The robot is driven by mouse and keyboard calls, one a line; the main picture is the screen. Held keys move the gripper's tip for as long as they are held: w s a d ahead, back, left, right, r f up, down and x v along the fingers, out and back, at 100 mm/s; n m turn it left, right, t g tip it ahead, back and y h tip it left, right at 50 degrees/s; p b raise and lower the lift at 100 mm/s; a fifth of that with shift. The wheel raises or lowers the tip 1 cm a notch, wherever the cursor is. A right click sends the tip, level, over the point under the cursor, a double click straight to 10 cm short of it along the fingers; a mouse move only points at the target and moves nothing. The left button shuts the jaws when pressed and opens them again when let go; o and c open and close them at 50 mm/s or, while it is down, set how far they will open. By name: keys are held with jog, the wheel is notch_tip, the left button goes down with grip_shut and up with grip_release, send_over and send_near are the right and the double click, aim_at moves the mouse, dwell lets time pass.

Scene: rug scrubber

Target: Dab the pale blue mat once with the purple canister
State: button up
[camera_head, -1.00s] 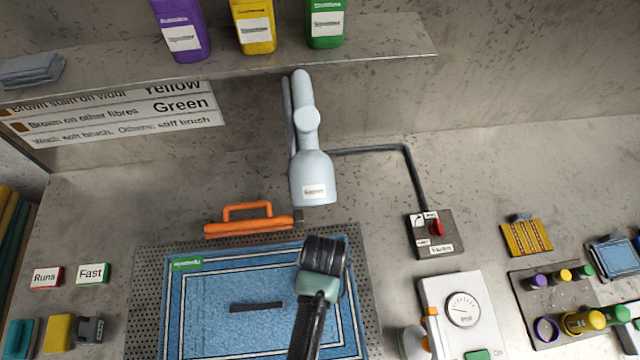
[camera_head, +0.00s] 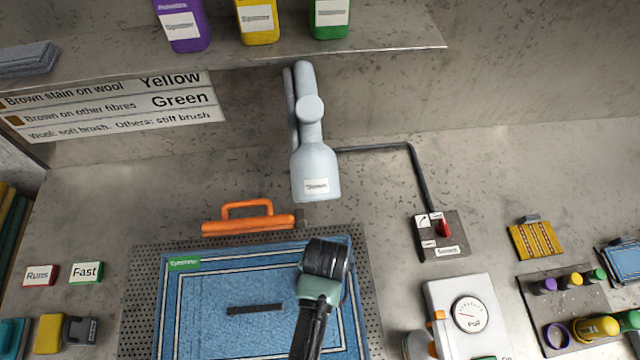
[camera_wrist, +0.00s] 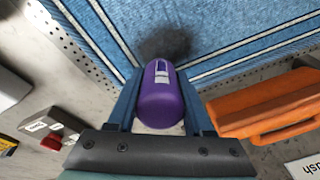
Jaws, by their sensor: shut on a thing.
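My gripper (camera_wrist: 160,108) is shut on a purple canister (camera_wrist: 162,92), with a blue finger on each side of it. In the wrist view the canister's far end points toward a blue mat (camera_wrist: 225,30) with white border lines. A dark patch (camera_wrist: 166,42) shows on the mat just beyond the canister; I cannot tell whether it is stain or shadow, or whether the canister touches the mat. In the head view my arm (camera_head: 325,270) is over the right part of the blue mat (camera_head: 215,300) and hides the canister and fingers. A dark strip (camera_head: 255,309) lies mid-mat.
An orange handled tool (camera_head: 248,222) lies behind the mat. A pale grey nozzle (camera_head: 315,170) hangs above and behind. A red-switch box (camera_head: 442,235), a dial gauge (camera_head: 468,314) and a rack with canisters (camera_head: 590,327) are at right. Bottles (camera_head: 180,22) stand on the shelf.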

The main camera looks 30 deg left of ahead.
jog(key=shift+f+b, duration=0.5)
jog(key=shift+f, duration=0.25)
jog(key=shift+f, duration=0.1)
dwell(1.5)
jog(key=shift+p, duration=0.35)
notch_tip(320, 180, up, 7)
jog(key=p, duration=0.7)
dwell(1.3)
jog(key=shift+w+d+f, duration=0.1)
jog(key=shift+w+d, duration=0.1)
jog(key=w+d+b, duration=0.3)
jog(key=d+b, duration=0.7)
jog(key=b, duration=0.1)
jog(key=shift+d+r+m, duration=0.25)
jog(key=shift+d+m, duration=0.05)
jog(key=shift+d, duration=0.05)
